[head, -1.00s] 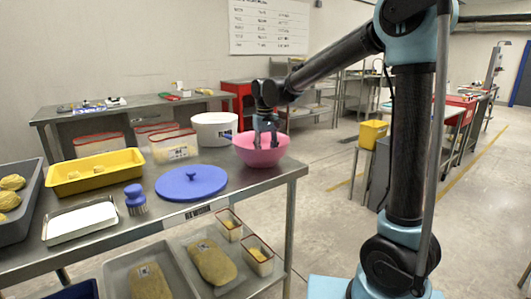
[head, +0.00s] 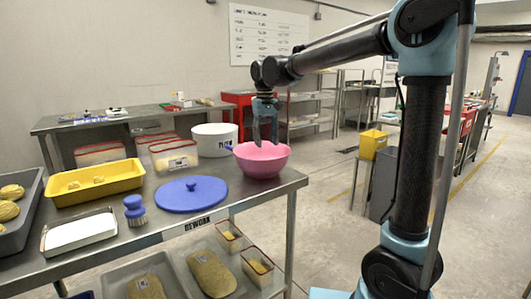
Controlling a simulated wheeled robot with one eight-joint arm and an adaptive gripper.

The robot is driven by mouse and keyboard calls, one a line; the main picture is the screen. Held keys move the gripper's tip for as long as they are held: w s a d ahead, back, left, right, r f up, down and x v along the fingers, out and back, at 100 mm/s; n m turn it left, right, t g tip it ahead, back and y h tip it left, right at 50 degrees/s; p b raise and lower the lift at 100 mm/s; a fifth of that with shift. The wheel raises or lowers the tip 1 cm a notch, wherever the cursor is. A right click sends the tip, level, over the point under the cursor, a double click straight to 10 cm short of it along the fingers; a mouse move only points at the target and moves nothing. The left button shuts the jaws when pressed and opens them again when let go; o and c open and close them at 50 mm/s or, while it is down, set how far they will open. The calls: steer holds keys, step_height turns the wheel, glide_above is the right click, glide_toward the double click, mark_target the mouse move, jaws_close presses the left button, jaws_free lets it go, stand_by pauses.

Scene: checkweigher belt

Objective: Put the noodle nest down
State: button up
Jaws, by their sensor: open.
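My gripper (head: 265,141) is open, with its fingertips just above the pink bowl (head: 262,162) near the right end of the steel table. I see nothing between its fingers. The bowl's inside is mostly hidden by its near wall, so I cannot tell whether a noodle nest lies in it. Yellow noodle nests (head: 11,192) sit in the grey tray (head: 33,205) at the far left. The yellow tray (head: 125,180) holds a few small pale pieces, too small to make out.
The table's right edge is close to the bowl.

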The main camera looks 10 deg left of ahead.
steer(key=s+d+f+m, duration=0.2)
steer(key=s+d, duration=0.2)
steer(key=d, duration=0.9)
steer(key=s+d+f+m, duration=0.1)
steer(key=s+d+f, duration=0.15)
steer(key=d, duration=1.05)
steer(key=s+d+f+m+t, duration=0.2)
steer(key=s+d+f+m, duration=0.1)
steer(key=s+d+f, duration=1.1)
step_height(320, 180, down, 3)
steer(key=s, duration=0.2)
steer(key=shift+s+d+m, duration=0.2)
steer(key=shift+s+m, duration=0.1)
steer(key=shift+s, duration=0.05)
steer(key=shift+f, duration=0.1)
steer(key=shift+w+f, duration=0.2)
steer(key=shift+w, duration=0.2)
